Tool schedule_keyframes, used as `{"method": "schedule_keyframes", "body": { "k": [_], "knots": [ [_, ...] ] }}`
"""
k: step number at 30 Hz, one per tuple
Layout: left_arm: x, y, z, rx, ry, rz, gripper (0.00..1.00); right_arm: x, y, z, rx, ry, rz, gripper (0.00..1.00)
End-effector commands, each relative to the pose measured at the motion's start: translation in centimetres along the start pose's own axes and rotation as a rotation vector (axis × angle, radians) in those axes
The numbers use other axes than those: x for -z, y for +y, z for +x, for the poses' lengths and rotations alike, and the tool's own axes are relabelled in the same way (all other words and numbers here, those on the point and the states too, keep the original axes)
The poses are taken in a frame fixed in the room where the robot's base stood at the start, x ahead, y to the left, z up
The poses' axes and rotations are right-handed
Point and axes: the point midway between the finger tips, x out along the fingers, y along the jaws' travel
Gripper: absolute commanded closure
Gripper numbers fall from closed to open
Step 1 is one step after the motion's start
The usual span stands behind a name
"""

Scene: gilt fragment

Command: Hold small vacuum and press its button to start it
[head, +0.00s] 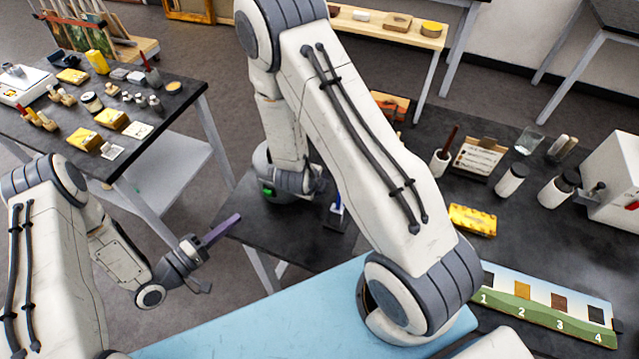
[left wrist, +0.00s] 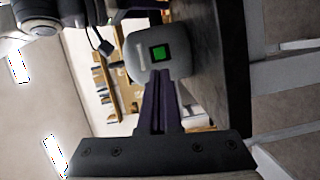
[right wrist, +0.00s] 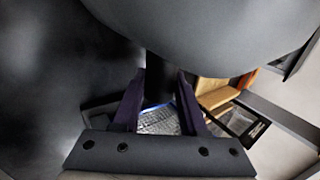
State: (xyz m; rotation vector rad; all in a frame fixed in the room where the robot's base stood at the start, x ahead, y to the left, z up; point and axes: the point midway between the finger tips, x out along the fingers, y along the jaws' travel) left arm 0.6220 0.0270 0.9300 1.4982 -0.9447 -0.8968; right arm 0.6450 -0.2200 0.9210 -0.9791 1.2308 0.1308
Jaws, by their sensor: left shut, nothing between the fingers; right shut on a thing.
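The small vacuum has a rounded grey body (head: 261,166) with a square green button (head: 267,190). In the left wrist view the body (left wrist: 138,57) and green button (left wrist: 158,53) face the camera. My left gripper (head: 238,216) has purple fingers, is shut and empty, and points at the vacuum from the lower left, with a small gap in the head view. In the left wrist view its tips (left wrist: 160,74) lie just below the button. My right gripper (right wrist: 160,80) is shut on the vacuum's dark handle (right wrist: 160,90); the grey body fills the top. The right arm hides this grip in the head view.
A black table (head: 280,235) lies below the vacuum, with a small blue-and-white item (head: 337,208) on it. A light blue surface (head: 250,320) is in front. A side table (head: 150,125) with several small objects stands left. Jars and a numbered board (head: 545,305) are at right.

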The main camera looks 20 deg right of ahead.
Motion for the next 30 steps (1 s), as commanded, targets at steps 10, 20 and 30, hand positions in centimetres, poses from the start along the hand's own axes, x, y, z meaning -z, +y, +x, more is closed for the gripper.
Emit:
{"method": "schedule_keyframes", "body": {
  "k": [10, 20, 30],
  "knots": [
    [0.0, 0.1, 0.2, 0.017, -0.002, 0.01, 1.0, -0.1, -0.1, 0.0, 0.002, -0.001, 0.001, 1.0],
    [-1.2, 0.4, 2.4, 0.425, -0.043, 0.202, 1.0, -0.1, -0.1, 0.0, 0.002, -0.001, 0.001, 1.0],
    [-3.5, 1.1, 0.4, 0.733, -0.095, 0.305, 1.0, 0.0, -0.1, 0.0, 0.002, -0.001, 0.001, 1.0]
  ]
}}
